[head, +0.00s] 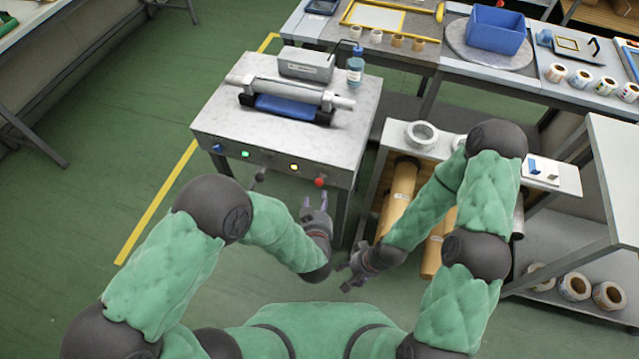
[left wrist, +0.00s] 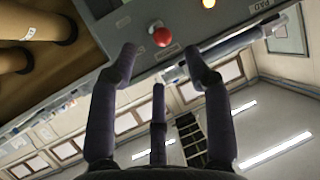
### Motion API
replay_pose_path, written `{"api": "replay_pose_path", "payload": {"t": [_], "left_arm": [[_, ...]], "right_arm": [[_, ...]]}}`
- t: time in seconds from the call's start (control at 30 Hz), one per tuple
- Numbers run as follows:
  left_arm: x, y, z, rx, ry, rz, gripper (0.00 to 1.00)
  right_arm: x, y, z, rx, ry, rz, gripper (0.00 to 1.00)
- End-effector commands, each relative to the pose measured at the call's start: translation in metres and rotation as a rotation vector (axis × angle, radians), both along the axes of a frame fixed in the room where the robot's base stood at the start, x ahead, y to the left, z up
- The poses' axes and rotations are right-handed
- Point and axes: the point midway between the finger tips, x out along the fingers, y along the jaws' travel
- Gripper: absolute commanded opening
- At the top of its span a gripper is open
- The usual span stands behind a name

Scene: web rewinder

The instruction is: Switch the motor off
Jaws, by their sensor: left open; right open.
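The rewinder (head: 240,128) is a grey metal bench unit with a roller on top. Its front panel carries a blue knob (head: 218,148), a green lit button (head: 245,154), a yellow lit button (head: 293,167) and a red button (head: 320,182). My left gripper (head: 315,203) is open and empty, just below and in front of the red button. In the left wrist view the red button (left wrist: 162,37) shows beyond and between the open fingers (left wrist: 160,62), apart from them. The yellow light (left wrist: 208,3) is at the top edge. My right gripper (head: 348,275) is open and empty, low and away from the panel.
A blue bottle (head: 355,66) and a grey box (head: 306,63) stand on the rewinder top. A shelf with brown rolls (head: 397,192) is to its right, near my right arm. Tables with a blue bin (head: 496,30) stand behind. Green floor is free at left.

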Motion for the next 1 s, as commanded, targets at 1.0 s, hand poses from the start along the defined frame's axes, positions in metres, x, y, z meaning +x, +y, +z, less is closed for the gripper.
{"api": "replay_pose_path", "payload": {"t": [1.0], "left_arm": [[0.096, -0.005, -0.036, 0.013, -0.042, 0.006, 0.50]], "right_arm": [[0.000, 0.000, -0.045, 0.000, 0.000, 0.000, 0.58]]}}
